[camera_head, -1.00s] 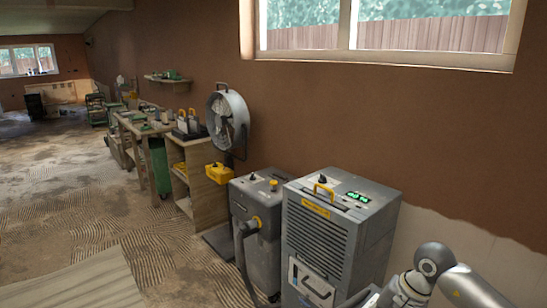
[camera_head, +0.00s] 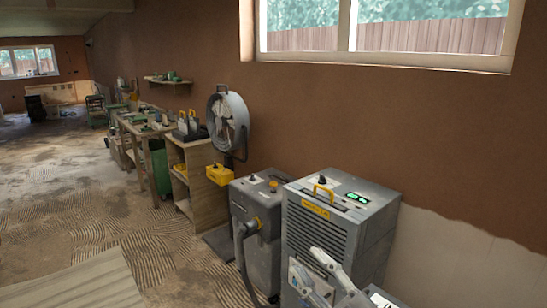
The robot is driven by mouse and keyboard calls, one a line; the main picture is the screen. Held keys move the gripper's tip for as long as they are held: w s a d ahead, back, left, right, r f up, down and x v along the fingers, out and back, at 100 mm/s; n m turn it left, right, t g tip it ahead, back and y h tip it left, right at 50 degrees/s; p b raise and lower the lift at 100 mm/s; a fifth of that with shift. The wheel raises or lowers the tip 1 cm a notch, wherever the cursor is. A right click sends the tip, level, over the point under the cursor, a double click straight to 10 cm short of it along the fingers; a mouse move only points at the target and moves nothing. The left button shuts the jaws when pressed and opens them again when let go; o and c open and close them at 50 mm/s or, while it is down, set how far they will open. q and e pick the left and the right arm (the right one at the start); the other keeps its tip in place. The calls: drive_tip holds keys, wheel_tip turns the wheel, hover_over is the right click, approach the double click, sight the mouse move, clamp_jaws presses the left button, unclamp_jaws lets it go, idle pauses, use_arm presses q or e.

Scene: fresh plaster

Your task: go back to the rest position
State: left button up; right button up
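My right gripper (camera_head: 312,272) shows at the bottom of the head view, in front of the lower front of the grey dehumidifier (camera_head: 320,228). Its light grey fingers look spread apart, with nothing seen between them. I cannot tell whether it touches the machine. Part of my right gripper's body runs out of the picture at the bottom. My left gripper is not in view.
A smaller grey machine with a hose (camera_head: 258,232) stands left of the dehumidifier. Further left are a wooden shelf unit (camera_head: 205,200), a yellow box (camera_head: 220,174) and a round fan (camera_head: 228,118). The floor at the left is mostly open.

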drive_tip(key=s+d+f+m+g+h, duration=0.2)
drive_tip(key=d+f+m+h, duration=0.5)
drive_tip(key=f, duration=0.1)
drive_tip(key=s+d+f+m+g+h, duration=0.1)
drive_tip(key=s+d+f+m+h, duration=0.2)
drive_tip(key=d+f+m+h, duration=0.5)
drive_tip(key=s+a+f+g+y, duration=0.1)
drive_tip(key=s+f+g, duration=0.55)
drive_tip(key=s, duration=0.45)
drive_tip(key=s+a+f+g+y, duration=0.1)
drive_tip(key=s+f+g, duration=0.4)
drive_tip(key=s+f, duration=0.45)
wheel_tip(320, 180, down, 23)
drive_tip(key=s, duration=0.2)
drive_tip(key=s+d+f+g, duration=0.2)
drive_tip(key=s+d+f, duration=0.1)
drive_tip(key=s+f, duration=1.4)
drive_tip(key=shift+f+n+h, duration=0.15)
drive_tip(key=shift+n+h, duration=0.15)
